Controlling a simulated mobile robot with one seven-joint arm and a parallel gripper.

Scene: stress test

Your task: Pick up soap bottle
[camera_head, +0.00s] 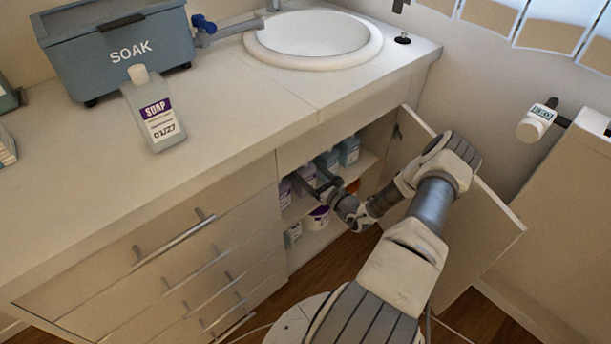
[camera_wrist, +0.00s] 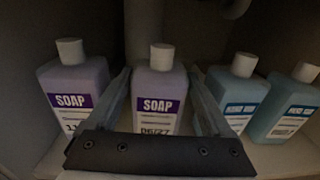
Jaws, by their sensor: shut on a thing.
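My gripper (camera_head: 316,180) reaches through the open cabinet door onto the upper shelf. In the wrist view, my gripper (camera_wrist: 160,88) has one finger on each side of a pale purple soap bottle (camera_wrist: 158,85) with a white cap and purple SOAP label. It is shut on this bottle, which stands upright; the black gripper body hides its lower part. Another purple soap bottle (camera_wrist: 75,88) stands to its left, outside the fingers. A soap bottle (camera_head: 153,112) marked 01/27 stands on the counter.
Two blue-teal bottles (camera_wrist: 240,90) (camera_wrist: 290,105) stand right of my gripper. A tub (camera_head: 318,218) is on the lower shelf. The open door (camera_head: 480,225) is right of my arm. A SOAK box (camera_head: 120,50) and sink (camera_head: 313,40) are on the counter (camera_head: 235,115).

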